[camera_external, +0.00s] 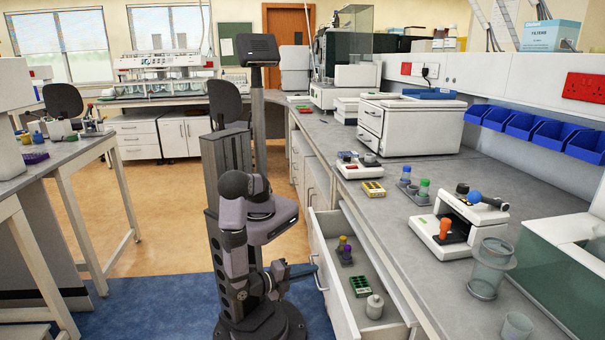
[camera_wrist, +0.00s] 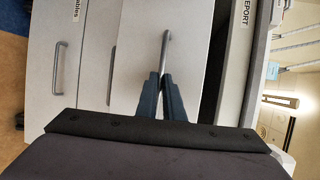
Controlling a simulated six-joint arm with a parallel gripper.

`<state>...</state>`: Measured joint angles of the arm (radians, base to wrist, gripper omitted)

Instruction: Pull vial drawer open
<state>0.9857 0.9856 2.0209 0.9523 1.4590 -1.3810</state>
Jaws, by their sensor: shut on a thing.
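The white vial drawer (camera_external: 340,290) stands out from the bench front in the external view, its inside showing. In it are small vials with yellow and purple caps (camera_external: 345,252), a green rack (camera_external: 360,286) and a pale bottle (camera_external: 374,306). My gripper (camera_external: 312,270) is at the outer face of the drawer front. In the wrist view, the dark fingers of my gripper (camera_wrist: 165,78) are shut on the drawer's metal handle (camera_wrist: 166,48). The lower end of the handle is hidden between the fingers.
The grey bench top (camera_external: 400,215) above the drawer holds a yellow rack (camera_external: 373,189), green-capped and blue-capped bottles, a white instrument (camera_external: 459,226) and glass beakers (camera_external: 490,268). Another cabinet front with a handle (camera_wrist: 59,68) is beside the drawer in the wrist view. Open floor lies at the left.

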